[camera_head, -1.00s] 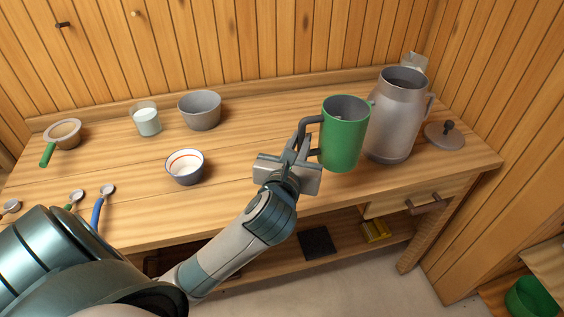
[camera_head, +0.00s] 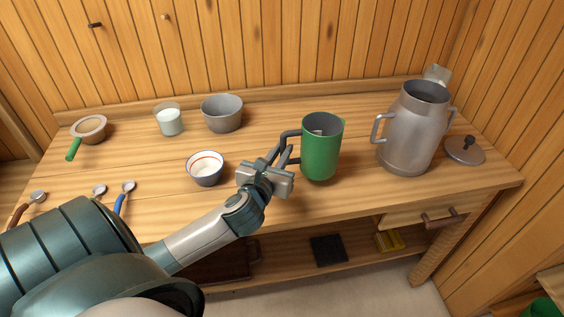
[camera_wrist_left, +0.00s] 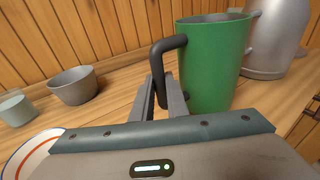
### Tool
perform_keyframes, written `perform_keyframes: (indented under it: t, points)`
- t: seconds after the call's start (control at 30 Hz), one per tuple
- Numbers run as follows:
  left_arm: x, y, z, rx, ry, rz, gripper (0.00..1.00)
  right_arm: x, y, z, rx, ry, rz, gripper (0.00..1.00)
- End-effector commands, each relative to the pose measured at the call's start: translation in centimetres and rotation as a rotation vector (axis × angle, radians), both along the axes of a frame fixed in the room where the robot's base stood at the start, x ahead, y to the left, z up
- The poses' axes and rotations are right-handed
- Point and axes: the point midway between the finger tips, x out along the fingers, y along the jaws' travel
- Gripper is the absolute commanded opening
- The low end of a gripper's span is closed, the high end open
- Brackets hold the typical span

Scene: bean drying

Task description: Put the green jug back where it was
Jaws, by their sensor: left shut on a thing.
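The green jug (camera_head: 322,150) is upright at the middle of the wooden table, left of the large metal can. My left gripper (camera_head: 281,160) is shut on the jug's dark handle, on the jug's left side. In the left wrist view the fingers (camera_wrist_left: 165,98) close around the handle, with the green jug body (camera_wrist_left: 212,62) just to the right. I cannot tell for certain whether the jug's base touches the table or hangs just above it. My right gripper is not in view.
The metal can (camera_head: 412,135) stands right of the jug, with its lid (camera_head: 465,150) beside it. A white bowl (camera_head: 205,170), grey bowl (camera_head: 222,114) and glass (camera_head: 169,121) stand to the left. Spoons and a strainer (camera_head: 89,129) lie farther left. Table space between jug and can is free.

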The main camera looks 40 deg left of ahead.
Motion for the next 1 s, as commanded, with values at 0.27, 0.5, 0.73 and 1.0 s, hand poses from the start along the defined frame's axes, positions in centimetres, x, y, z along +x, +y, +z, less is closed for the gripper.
perform_keyframes:
  t: [0.27,0.5,0.73,1.0]
  points:
    - [0.0,0.0,-1.2,0.0,0.001,0.002,0.0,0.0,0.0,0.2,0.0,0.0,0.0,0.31]
    - [0.0,0.0,-3.7,0.0,0.0,0.001,0.0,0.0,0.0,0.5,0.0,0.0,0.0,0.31]
    - [0.0,0.0,-3.9,0.001,-0.002,0.0,0.0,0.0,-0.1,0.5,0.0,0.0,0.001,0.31]
    - [0.0,0.0,-4.2,0.0,0.0,0.001,0.3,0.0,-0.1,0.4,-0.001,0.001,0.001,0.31]
